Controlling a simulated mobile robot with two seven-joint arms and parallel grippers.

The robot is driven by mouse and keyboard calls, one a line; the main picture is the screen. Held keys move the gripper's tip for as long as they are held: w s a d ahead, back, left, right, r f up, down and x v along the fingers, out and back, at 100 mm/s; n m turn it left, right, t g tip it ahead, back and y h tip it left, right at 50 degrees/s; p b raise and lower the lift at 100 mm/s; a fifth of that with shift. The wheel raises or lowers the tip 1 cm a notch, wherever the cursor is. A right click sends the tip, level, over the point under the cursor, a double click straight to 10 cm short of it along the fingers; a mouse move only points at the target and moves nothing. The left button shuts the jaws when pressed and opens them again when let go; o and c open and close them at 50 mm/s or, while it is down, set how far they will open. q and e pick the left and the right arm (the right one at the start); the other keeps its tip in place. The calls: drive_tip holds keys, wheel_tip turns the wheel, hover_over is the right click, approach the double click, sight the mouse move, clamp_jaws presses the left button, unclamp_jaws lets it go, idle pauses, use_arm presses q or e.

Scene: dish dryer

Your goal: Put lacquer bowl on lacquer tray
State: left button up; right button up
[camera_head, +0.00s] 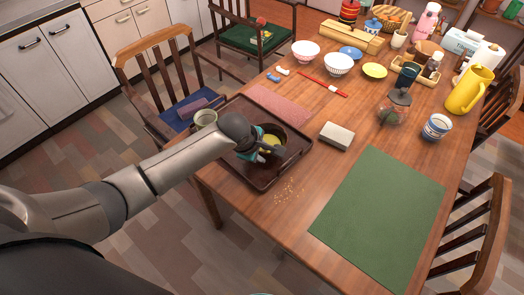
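The lacquer tray (247,182) is dark brown with a raised rim. It lies at the near left corner of the wooden table. A dark round bowl (281,132), which looks like the lacquer bowl, is over the tray; something yellow shows inside it. My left gripper (260,150) reaches over the tray from the left, with its teal fingers at the bowl's near left side. The wrist hides part of the bowl, and I cannot tell whether the fingers grip its rim or whether it rests on the tray.
A pale cup (205,118) is by the tray's far left corner. A pink mat (280,105), a grey box (337,136) and a green mat (380,215) lie nearby. Crumbs (289,190) lie in front of the tray. Bowls, a jar and a yellow pitcher (468,90) stand farther back.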

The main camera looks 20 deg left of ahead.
use_arm(q)
drive_tip(key=shift+o, duration=0.5)
drive_tip(key=shift+r, duration=0.2)
drive_tip(key=p+v, duration=0.5)
drive_tip(key=v, duration=0.7)
